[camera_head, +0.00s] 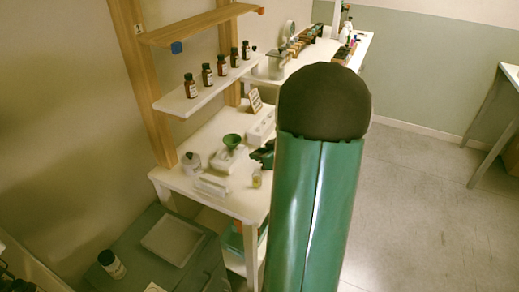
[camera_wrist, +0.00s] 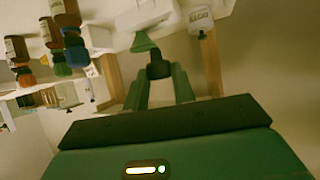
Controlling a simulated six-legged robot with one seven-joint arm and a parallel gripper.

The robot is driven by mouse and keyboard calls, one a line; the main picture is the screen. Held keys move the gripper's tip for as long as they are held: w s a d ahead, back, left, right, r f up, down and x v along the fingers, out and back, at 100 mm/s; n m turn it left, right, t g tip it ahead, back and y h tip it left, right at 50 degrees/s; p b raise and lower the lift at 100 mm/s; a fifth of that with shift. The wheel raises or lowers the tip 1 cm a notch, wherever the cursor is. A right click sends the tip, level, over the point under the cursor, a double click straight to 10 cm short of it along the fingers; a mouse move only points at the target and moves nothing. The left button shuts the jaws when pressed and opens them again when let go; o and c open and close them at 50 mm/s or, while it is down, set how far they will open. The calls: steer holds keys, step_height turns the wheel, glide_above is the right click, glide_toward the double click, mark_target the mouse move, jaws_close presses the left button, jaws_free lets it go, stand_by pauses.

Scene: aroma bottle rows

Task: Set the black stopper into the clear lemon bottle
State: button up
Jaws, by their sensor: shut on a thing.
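The clear lemon bottle (camera_head: 257,178), small and with pale yellow contents, stands near the front edge of the white table. I cannot pick it out in the wrist view. In the wrist view my gripper (camera_wrist: 160,78) is shut on the black stopper (camera_wrist: 158,68), held between its green fingertips. In the head view my gripper (camera_head: 263,156) shows just above and behind the bottle, partly hidden by my arm. The stopper cannot be made out there, and the gap between it and the bottle cannot be judged.
A green funnel (camera_head: 232,141), a white jar (camera_head: 191,163) and a white tray (camera_head: 212,185) stand left of the bottle. Brown bottles (camera_head: 208,75) line the shelf above. A sign (camera_head: 255,100) stands behind.

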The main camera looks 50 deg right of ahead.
steer(key=shift+f, duration=1.6)
steer(key=shift+f, duration=1.4)
stand_by(0.3)
steer(key=o, duration=1)
steer(key=shift+o, duration=0.2)
steer(key=shift+s, duration=0.1)
steer(key=v, duration=1.3)
steer(key=shift+s, duration=0.3)
steer(key=shift+w+a+r, duration=0.1)
steer(key=shift+r, duration=0.1)
